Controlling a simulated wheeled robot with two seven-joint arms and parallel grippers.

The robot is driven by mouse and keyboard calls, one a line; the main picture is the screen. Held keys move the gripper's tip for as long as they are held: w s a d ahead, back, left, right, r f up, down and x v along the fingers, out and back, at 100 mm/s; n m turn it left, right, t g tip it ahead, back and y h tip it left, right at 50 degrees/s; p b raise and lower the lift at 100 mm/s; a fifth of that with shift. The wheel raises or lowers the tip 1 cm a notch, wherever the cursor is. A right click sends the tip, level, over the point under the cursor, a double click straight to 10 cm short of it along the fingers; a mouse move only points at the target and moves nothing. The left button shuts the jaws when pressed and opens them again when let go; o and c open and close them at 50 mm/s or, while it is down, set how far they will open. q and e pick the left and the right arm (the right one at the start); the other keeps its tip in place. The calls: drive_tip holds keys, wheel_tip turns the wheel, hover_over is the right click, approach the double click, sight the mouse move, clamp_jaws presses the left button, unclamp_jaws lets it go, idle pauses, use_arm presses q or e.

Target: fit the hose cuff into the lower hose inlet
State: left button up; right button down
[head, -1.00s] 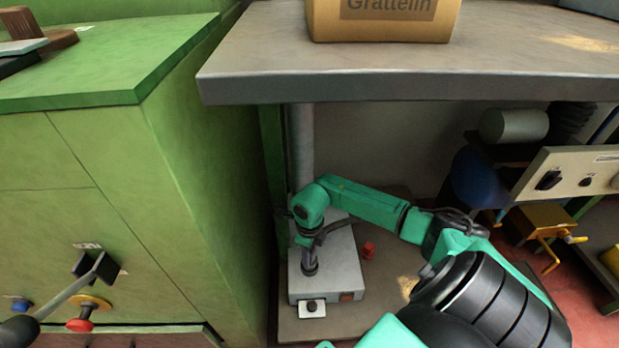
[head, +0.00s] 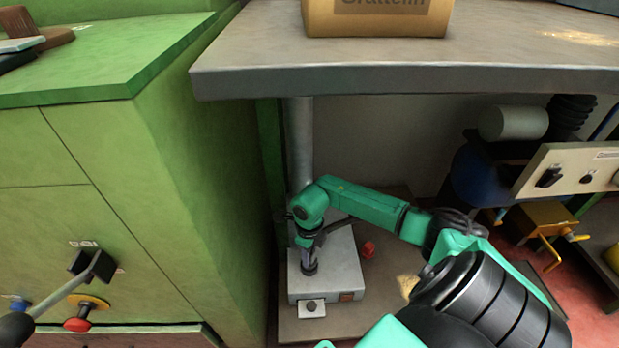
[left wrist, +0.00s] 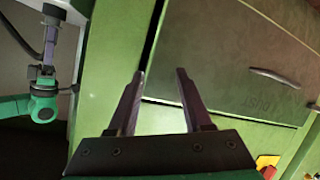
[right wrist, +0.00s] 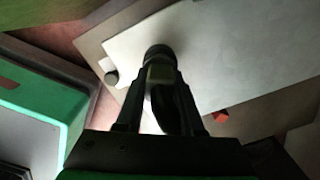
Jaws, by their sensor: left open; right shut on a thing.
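My right gripper (head: 308,253) points down under the bench, over a pale grey box (head: 340,276). It is shut on a dark piece that I take for the hose cuff; its round black end (right wrist: 160,53) shows beyond the fingers in the right wrist view. The piece's lower end (head: 310,269) appears over the box's top; I cannot tell whether it touches. I cannot pick out the lower hose inlet; the gripper and cuff may cover it. My left gripper (left wrist: 160,75) is open and empty, in front of the green cabinet (left wrist: 225,55).
The bench top (head: 400,62) overhangs my right arm. The green cabinet (head: 185,190) stands close on the left. A grey pipe (head: 299,140) rises behind the box. A small red object (head: 368,249) lies right of the box, and a yellow cranked device (head: 540,227) stands farther right.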

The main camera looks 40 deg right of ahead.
use_arm(q)
drive_tip(key=shift+d+f+b, duration=0.1)
drive_tip(key=shift+f+b, duration=0.7)
drive_tip(key=shift+f, duration=0.15)
use_arm(e)
drive_tip(key=shift+f, duration=1.05)
use_arm(q)
drive_tip(key=shift+f, duration=0.25)
use_arm(e)
drive_tip(key=shift+f, duration=0.3)
drive_tip(key=shift+c, duration=2.2)
unclamp_jaws()
drive_tip(key=shift+r, duration=0.1)
wheel_tip(320, 180, up, 9)
drive_tip(key=p, duration=0.6)
drive_tip(key=shift+p, duration=0.4)
use_arm(q)
wheel_tip(320, 180, up, 6)
drive_tip(key=s+a, duration=0.1)
drive_tip(key=a, duration=0.1)
drive_tip(key=shift+s+a+r, duration=0.15)
drive_tip(key=shift+s+a, duration=0.1)
drive_tip(key=shift+s, duration=0.15)
